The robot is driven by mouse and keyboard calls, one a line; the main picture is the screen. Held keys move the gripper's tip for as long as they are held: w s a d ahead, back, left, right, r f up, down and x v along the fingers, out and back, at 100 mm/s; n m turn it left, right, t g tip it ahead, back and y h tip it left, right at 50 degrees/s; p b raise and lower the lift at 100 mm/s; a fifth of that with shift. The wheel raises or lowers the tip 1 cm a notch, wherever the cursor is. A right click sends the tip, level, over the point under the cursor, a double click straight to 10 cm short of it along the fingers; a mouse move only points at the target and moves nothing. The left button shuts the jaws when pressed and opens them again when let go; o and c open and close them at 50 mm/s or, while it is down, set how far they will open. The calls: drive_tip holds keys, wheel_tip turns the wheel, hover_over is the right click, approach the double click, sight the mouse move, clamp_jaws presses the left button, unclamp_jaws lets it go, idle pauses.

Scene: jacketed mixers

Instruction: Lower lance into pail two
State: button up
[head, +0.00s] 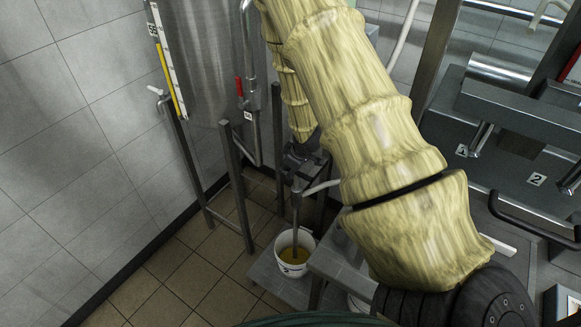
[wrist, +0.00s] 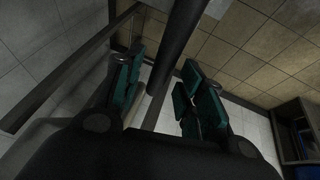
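The lance (head: 295,222) is a thin dark upright rod below my gripper (head: 303,160). Its lower end is inside a white pail (head: 283,268) with yellow-brown liquid, and appears to reach the liquid. A dark mark on the pail's front is too small to read surely. In the wrist view, a dark rod (wrist: 178,45), apparently the lance, runs between the teal-padded fingers of my gripper (wrist: 163,75). Gaps show between the rod and the pads, so the fingers look open around it. The lance's top is hidden behind my arm in the head view.
The pail stands on a low grey platform (head: 262,272). A steel tank (head: 205,60) with grey legs stands behind left. Tiled floor at left is clear.

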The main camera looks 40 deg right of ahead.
drive_tip(key=shift+r, duration=0.25)
drive_tip(key=v, duration=1.1)
drive_tip(key=shift+s+r, duration=0.2)
idle(0.4)
